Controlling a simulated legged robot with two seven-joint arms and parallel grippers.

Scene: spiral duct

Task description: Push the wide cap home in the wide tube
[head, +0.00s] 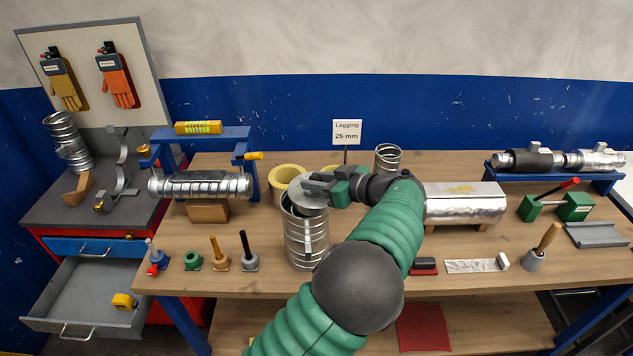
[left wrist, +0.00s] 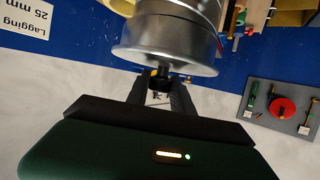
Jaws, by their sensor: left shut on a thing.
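The wide tube (head: 306,243) is a ribbed silver duct standing upright on the bench. The wide cap (head: 309,195) is a grey metal disc over its mouth, set toward the right, and a dark strip of the opening shows at the left. My left gripper (head: 318,186) reaches in from the right and is shut at the cap's upper right side. In the left wrist view, the fingers (left wrist: 160,82) meet at the silver flanged cap (left wrist: 165,60). Whether the cap touches the tube's rim is hidden. My right gripper is not in view.
A yellow ring (head: 287,178) stands just behind the tube. A silver-clad block (head: 465,203) lies to the right, and a spiral duct (head: 200,187) on a stand to the left. Small tools (head: 249,252) line the front left. A "Lagging 25 mm" sign (head: 346,132) stands behind.

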